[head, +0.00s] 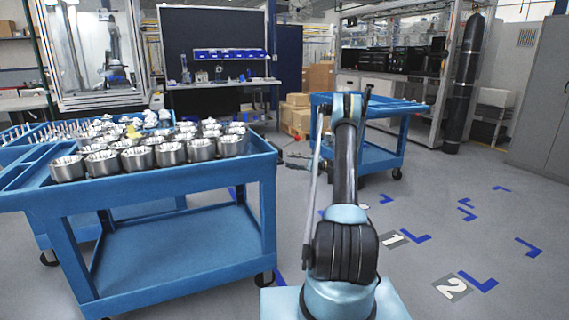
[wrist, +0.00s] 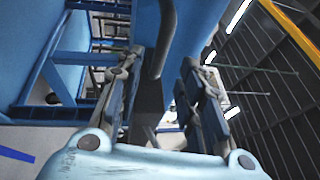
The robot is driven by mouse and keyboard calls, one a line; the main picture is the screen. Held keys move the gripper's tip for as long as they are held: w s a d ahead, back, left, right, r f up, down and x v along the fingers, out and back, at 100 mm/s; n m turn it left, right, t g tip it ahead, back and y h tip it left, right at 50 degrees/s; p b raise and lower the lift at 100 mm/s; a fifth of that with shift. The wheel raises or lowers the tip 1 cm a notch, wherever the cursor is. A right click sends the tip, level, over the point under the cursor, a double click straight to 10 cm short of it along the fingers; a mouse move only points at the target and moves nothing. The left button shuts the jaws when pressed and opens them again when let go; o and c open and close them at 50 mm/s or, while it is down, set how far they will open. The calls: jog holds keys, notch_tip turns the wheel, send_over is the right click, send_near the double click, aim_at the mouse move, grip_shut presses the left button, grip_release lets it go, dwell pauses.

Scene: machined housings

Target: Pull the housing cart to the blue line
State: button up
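A blue cart (head: 155,180) full of machined metal housings (head: 170,154) stands at the left. A second blue cart (head: 385,156) stands behind my arm; its top looks bare where it shows, and my arm hides part of it. My gripper, in the wrist view (wrist: 160,92), has its two fingers apart. A dark curved bar (wrist: 163,40), which looks like a cart handle, runs between them against blue panels; I cannot tell whether the fingers touch it. In the head view my arm reaches toward the second cart. Blue line marks (head: 415,238) lie on the floor at the right.
Floor plates numbered 1 (head: 394,239) and 2 (head: 453,288) sit beside blue corner marks. Cardboard boxes (head: 297,115) stand behind the carts. A black cylinder (head: 463,85) and a grey cabinet (head: 540,110) stand at the right. The right floor is open.

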jog(key=d+f, duration=0.1)
jog(key=d, duration=0.6)
jog(key=shift+s+f, duration=0.15)
jog(key=shift+s, duration=0.15)
jog(key=shift+a, duration=0.1)
